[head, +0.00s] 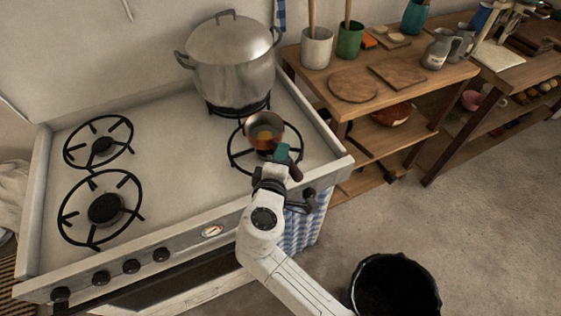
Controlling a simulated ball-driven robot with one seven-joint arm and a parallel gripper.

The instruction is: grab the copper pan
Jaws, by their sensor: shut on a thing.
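The copper pan (264,131) is small and sits at the front right burner (234,157) of the white stove, just in front of the large pot. Its handle points toward me and to the right. My gripper (282,154) is at the pan's handle and shut on it. The fingers and most of the handle are partly hidden by my wrist. I cannot tell whether the pan rests on the burner grate or is slightly above it.
A large lidded metal pot (235,75) stands on the back right burner, close behind the pan. Two left burners (105,208) are empty. A wooden table (430,85) with cups and boards stands right. A black bin (395,285) is on the floor.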

